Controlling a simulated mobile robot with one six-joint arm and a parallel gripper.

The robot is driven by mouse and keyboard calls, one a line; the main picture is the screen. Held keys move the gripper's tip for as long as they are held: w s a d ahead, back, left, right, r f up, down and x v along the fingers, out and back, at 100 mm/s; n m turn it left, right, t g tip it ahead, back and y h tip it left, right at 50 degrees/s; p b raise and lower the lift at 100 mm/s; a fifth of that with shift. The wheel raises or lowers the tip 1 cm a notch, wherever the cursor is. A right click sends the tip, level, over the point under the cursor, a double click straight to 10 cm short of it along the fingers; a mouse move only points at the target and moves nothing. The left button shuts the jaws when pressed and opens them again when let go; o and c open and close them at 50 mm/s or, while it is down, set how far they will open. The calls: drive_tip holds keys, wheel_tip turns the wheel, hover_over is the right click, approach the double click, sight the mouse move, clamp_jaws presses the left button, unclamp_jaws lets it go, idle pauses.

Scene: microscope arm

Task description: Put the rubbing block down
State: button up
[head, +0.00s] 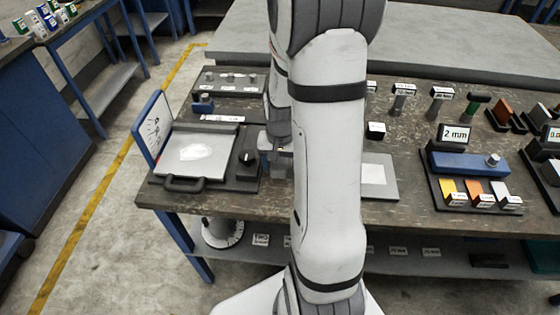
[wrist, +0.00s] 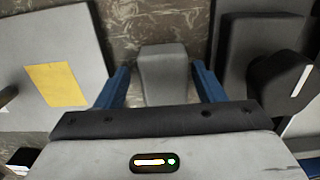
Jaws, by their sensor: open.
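In the wrist view a grey block (wrist: 163,70), likely the rubbing block, stands between the two blue fingers of my gripper (wrist: 162,82). The fingers are spread, with a narrow gap showing beside the block on each side. The block appears to rest on the dark, worn tabletop (wrist: 140,22); its lower part is hidden by the gripper body. In the head view my arm covers most of this spot, and I cannot make out the block clearly there.
In the head view, a device with a black knob (head: 247,157) and a white-topped plate (head: 197,153) stand left of my arm. A grey plate with a pale patch (head: 378,175) lies right of it. Farther right is a tray with a blue block (head: 468,163) and coloured pieces.

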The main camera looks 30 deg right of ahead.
sight(279, 163)
wheel_tip(279, 163, up, 12)
drive_tip(key=f, duration=0.1)
drive_tip(key=s+a+r+n+t, duration=0.2)
drive_tip(key=s+a+r+n, duration=0.4)
drive_tip(key=s+a, duration=0.5)
drive_tip(key=shift+s+a+r+n+t+p, duration=0.35)
drive_tip(key=shift+a+r+n+t+p, duration=0.05)
drive_tip(key=shift+r, duration=0.45)
